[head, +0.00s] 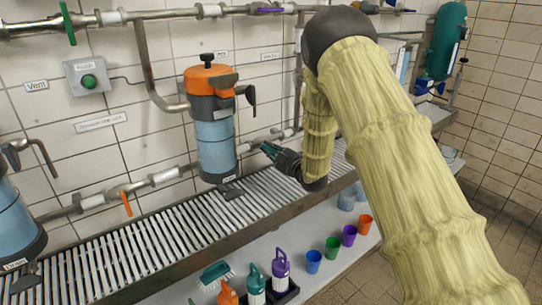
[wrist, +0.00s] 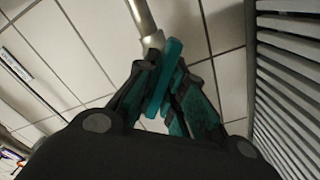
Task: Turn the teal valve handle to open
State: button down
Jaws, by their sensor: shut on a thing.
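The teal valve handle (wrist: 168,72) is a flat bar in the middle of the wrist view, next to a bare metal pipe (wrist: 143,14) that comes in from the top. My gripper (wrist: 163,88) has its dark, teal-padded fingers closed on the two sides of the handle. In the head view my gripper (head: 274,152) is at the wall pipe, right of the blue canister with the orange top (head: 216,145). There the handle is small and hard to tell from the fingers. Part of the handle and its pipe joint are hidden by the fingers.
A slatted metal rack (head: 165,230) runs along the wall below my gripper; its slats (wrist: 290,85) fill the right of the wrist view. Coloured cups (head: 332,246) stand on the lower shelf. An orange handle (head: 126,203) and a green one (head: 68,23) sit on pipes at left.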

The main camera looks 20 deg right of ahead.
jog(key=n+b, duration=0.2)
jog(key=n, duration=0.1)
jog(key=n+b, duration=0.1)
jog(key=shift+f+n, duration=0.25)
jog(key=shift+n, duration=0.05)
jog(key=shift+r+n+b, duration=0.1)
jog(key=shift+n+b, duration=1.3)
jog(key=shift+n, duration=0.2)
jog(key=c, duration=1.5)
grip_release()
jog(key=shift+s, duration=0.1)
jog(key=v, duration=1.1)
jog(key=shift+s+d+r, duration=0.1)
jog(key=shift+s+d, duration=0.05)
jog(key=shift+s, duration=0.25)
